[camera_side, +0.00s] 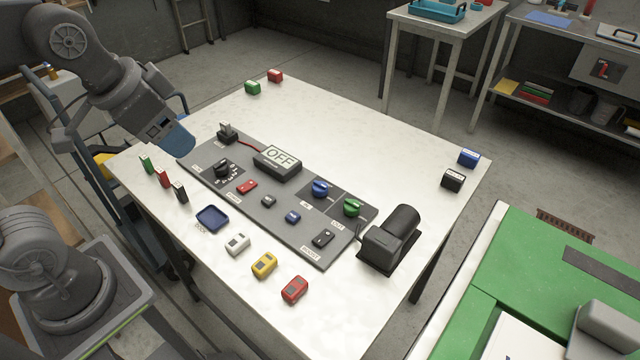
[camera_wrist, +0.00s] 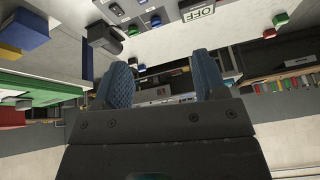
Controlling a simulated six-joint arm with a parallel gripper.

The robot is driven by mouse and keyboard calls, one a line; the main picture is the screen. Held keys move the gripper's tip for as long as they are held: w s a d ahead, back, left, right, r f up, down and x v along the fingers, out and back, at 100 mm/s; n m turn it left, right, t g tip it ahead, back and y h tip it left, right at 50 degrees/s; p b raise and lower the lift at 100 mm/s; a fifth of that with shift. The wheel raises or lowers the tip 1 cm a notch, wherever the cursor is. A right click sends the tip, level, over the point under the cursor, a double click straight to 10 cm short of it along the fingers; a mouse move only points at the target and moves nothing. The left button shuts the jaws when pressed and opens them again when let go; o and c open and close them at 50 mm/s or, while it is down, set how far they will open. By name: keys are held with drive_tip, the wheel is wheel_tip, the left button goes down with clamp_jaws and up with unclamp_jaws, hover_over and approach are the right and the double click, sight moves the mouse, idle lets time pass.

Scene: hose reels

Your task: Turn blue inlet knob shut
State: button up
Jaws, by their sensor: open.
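The blue inlet knob (camera_side: 320,187) sits on a dark square of the grey control panel (camera_side: 290,239), right of the OFF sign. A white pointer mark shows beside it. A small blue knob-like thing (camera_wrist: 155,20) near the top of the wrist view looks like it. My gripper (camera_side: 180,145) hangs at the panel's far left end, well apart from the knob. In the wrist view, my gripper's two blue fingers (camera_wrist: 163,80) are spread with nothing between them.
A green outlet knob (camera_side: 352,206) sits right beside the blue one. The OFF sign (camera_side: 279,160) stands on the panel. A black motor (camera_side: 392,238) is at the panel's right end. Several small coloured boxes and a blue tray (camera_side: 212,217) lie along the front. The table's back is largely clear.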

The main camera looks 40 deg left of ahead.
drive_tip(key=w+d+m+g, duration=0.1)
drive_tip(key=w+m+g, duration=0.1)
drive_tip(key=w+m, duration=0.55)
drive_tip(key=m+g, duration=0.3)
drive_tip(key=m, duration=0.8)
hover_over(320, 184)
wheel_tip(320, 184, down, 14)
wheel_tip(320, 184, down, 13)
drive_tip(key=shift+f, duration=0.1)
drive_tip(key=c, duration=0.9)
